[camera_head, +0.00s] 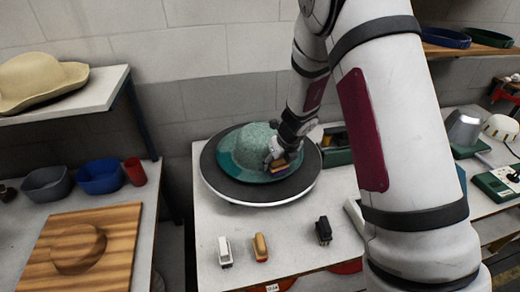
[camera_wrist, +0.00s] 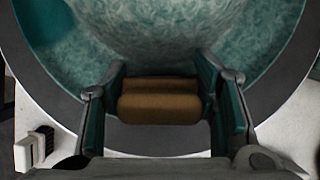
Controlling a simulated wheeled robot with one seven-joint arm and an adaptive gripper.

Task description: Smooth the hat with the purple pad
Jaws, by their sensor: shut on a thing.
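The teal felt hat (camera_head: 246,146) lies brim down on a dark round turntable (camera_head: 222,183) with a pale rim. My gripper (camera_head: 279,158) is over the hat's right front side, beside the crown. It is shut on a brown-backed pad (camera_head: 279,168), whose purple underside shows faintly in the head view. In the wrist view the pad's brown back (camera_wrist: 160,102) sits between both fingers, and the hat (camera_wrist: 200,45) fills the top. The pad is at the brim; I cannot tell whether it touches the felt.
On the left are a wooden hat block (camera_head: 78,248), bowls and a shelf with a straw hat (camera_head: 36,80).

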